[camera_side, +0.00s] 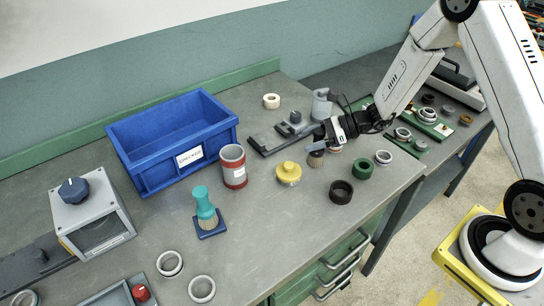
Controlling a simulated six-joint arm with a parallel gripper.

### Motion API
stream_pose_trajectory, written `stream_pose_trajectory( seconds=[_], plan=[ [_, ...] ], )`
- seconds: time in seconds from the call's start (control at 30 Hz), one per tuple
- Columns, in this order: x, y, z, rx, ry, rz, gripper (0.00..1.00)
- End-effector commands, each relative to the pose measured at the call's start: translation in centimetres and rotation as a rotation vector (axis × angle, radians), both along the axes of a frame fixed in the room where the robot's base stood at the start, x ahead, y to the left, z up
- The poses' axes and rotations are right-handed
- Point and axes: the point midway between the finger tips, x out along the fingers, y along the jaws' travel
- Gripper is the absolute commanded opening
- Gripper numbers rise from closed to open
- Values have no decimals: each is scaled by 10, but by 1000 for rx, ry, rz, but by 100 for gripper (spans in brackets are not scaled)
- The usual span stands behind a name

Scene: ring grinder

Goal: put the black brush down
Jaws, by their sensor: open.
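My gripper (322,138) reaches in from the right, low over the bench. It is open, with its fingers close around the upper part of the brush; I cannot tell whether they touch it.
A yellow knobbed part (289,174), a green ring (362,169) and a dark brown ring (341,192) lie nearby. A grey cylinder (321,104) stands behind. A red can (233,167), blue bin (150,178) and teal brush (204,204) are left. The front bench middle is clear.

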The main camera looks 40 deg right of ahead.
Motion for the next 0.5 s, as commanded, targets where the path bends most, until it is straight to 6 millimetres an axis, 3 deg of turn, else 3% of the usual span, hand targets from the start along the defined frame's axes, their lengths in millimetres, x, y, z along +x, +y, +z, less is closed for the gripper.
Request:
stream_pose_trajectory(
  seconds=[0.27, 0.5],
  plan=[
    [-9, -16, 9, 0, 0, -3, 75],
    [-28, -44, 23, -1, -1, -5, 75]
  ],
)
